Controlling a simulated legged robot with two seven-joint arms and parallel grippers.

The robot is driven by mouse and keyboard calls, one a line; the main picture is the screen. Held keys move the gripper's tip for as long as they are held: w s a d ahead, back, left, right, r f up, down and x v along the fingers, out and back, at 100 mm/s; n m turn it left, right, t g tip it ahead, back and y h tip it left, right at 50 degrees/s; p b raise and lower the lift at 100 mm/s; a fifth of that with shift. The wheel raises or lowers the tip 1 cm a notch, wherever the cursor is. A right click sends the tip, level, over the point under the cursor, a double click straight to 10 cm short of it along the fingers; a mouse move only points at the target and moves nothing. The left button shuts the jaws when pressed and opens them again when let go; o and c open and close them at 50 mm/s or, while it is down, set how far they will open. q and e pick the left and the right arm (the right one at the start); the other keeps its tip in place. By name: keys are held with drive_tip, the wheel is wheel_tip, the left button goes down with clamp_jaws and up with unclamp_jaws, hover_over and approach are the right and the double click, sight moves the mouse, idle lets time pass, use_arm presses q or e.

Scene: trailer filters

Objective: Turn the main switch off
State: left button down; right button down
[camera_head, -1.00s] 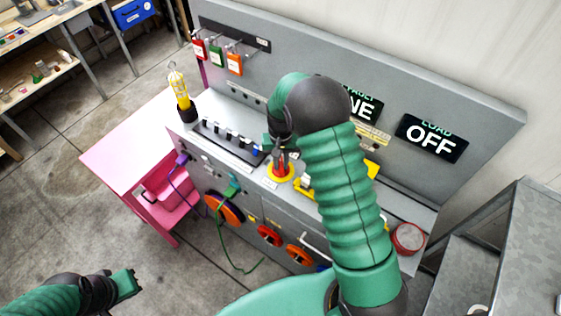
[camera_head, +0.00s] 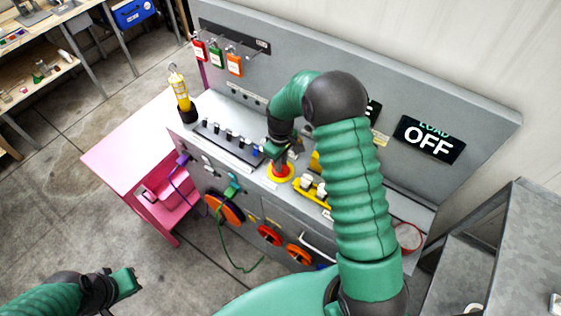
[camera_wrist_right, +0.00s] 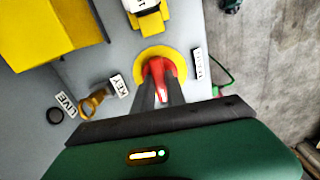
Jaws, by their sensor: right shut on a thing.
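The main switch, a red knob on a yellow round plate (camera_head: 280,173), sits on the grey panel's sloping top. It also shows in the right wrist view as a red handle (camera_wrist_right: 157,70). My right gripper (camera_head: 279,157) reaches down onto it, and in the right wrist view its two dark fingers (camera_wrist_right: 161,92) are shut around the red handle. The fingers hide part of the handle. My left gripper (camera_head: 130,283) is at the lower left, away from the panel; whether it is open is unclear.
A LOAD OFF sign (camera_head: 430,138) is on the back panel; my arm hides most of another sign. A yellow block with white switches (camera_head: 312,190) and a brass key (camera_wrist_right: 93,103) lie close to the switch.

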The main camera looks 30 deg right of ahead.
drive_tip(key=shift+w+d+r+n, duration=0.1)
drive_tip(key=shift+w+r+n, duration=0.1)
drive_tip(key=shift+w+n, duration=0.15)
idle(0.3)
drive_tip(key=c, duration=1.5)
unclamp_jaws()
drive_tip(key=shift+s, duration=0.1)
drive_tip(key=shift+o, duration=0.7)
drive_tip(key=shift+f, duration=0.15)
drive_tip(key=shift+s, duration=0.1)
wheel_tip(320, 180, up, 17)
drive_tip(key=b, duration=0.1)
drive_tip(key=shift+f, duration=0.15)
